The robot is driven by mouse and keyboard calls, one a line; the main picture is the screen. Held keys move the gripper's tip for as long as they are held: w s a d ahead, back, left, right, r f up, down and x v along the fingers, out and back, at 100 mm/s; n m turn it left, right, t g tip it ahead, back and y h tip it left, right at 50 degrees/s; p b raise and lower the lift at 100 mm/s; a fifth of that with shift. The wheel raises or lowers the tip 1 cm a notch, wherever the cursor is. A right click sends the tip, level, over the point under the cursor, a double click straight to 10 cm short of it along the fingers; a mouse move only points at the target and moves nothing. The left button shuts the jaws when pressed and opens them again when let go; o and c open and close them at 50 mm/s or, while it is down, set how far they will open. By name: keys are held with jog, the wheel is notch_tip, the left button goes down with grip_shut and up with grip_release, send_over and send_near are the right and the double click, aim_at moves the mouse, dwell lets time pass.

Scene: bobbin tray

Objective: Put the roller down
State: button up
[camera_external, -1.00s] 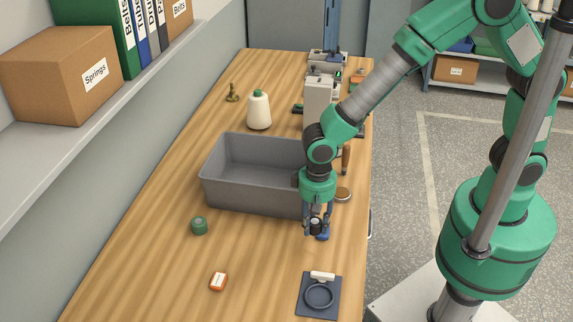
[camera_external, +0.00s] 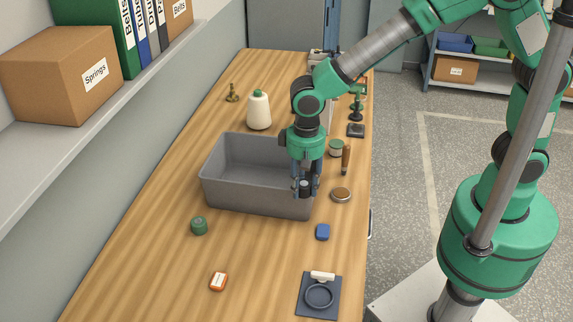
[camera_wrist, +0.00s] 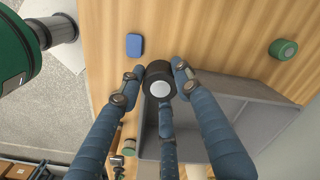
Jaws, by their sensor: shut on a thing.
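My gripper (camera_external: 306,190) is shut on the roller, a short dark cylinder. The roller (camera_wrist: 160,80) shows in the wrist view with its pale end facing the camera, held between the blue fingers. In the external view the dark roller (camera_external: 305,187) is partly hidden by the fingers. It is held in the air by the front right corner of the grey bin (camera_external: 255,199). In the wrist view it overlaps the bin's edge; its exact height and whether it is inside the rim I cannot tell. The visible part of the bin's floor is bare.
A blue block (camera_external: 322,232) and a round brown-topped tin (camera_external: 341,195) lie right of the bin. Bare wood lies between.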

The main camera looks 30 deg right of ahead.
jog(key=w+d+n+p, duration=0.2)
jog(key=w+d+p, duration=0.15)
jog(key=w, duration=1.55)
jog(key=f, duration=0.3)
jog(key=w+f, duration=0.1)
jog(key=f, duration=0.1)
jog(key=shift+f, duration=0.2)
send_near(276, 184)
jog(key=shift+s+a+f, duration=0.55)
jog(key=shift+s+f, duration=0.15)
jog(key=shift+s, duration=0.15)
jog(key=shift+s+a+f, duration=0.5)
jog(key=shift+s+f, duration=0.15)
jog(key=shift+s, duration=0.2)
jog(key=shift+f, duration=1.85)
jog(key=shift+f+b, duration=0.1)
jog(key=shift+b, duration=0.2)
